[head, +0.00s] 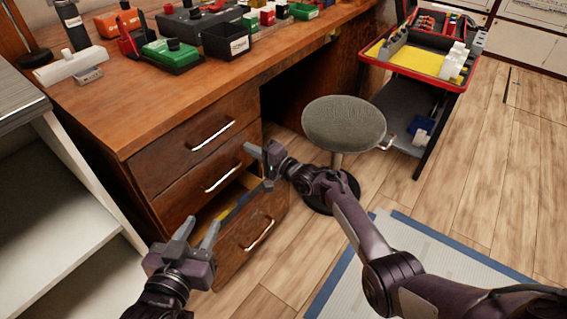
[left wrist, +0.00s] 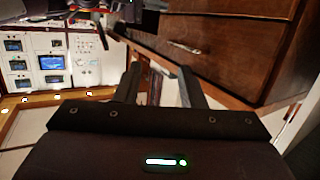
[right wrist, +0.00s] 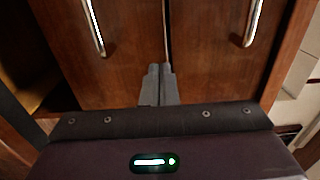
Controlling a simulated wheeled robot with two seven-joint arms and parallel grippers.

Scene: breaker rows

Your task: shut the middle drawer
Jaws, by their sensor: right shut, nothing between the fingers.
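The middle drawer (head: 190,190) has a brown wood front and a metal handle (head: 223,177). It looks flush or nearly flush with the top drawer (head: 185,150); I cannot tell if a small gap remains. My right gripper (head: 250,149) is shut and empty, at the drawer fronts' right end. In the right wrist view its fingertips (right wrist: 160,70) are at the seam between the middle drawer (right wrist: 110,65) and the top drawer (right wrist: 215,60); contact is unclear. My left gripper (head: 197,230) is open and empty, in front of the bottom drawer. Its fingers show in the left wrist view (left wrist: 160,80).
The bottom drawer (head: 240,255) stands pulled out, with some contents inside. A round stool (head: 344,124) stands right of the drawers, with a red-rimmed tool cart (head: 415,75) behind it. Boxes and devices lie on the desk top (head: 130,100). White shelving (head: 60,235) is at left.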

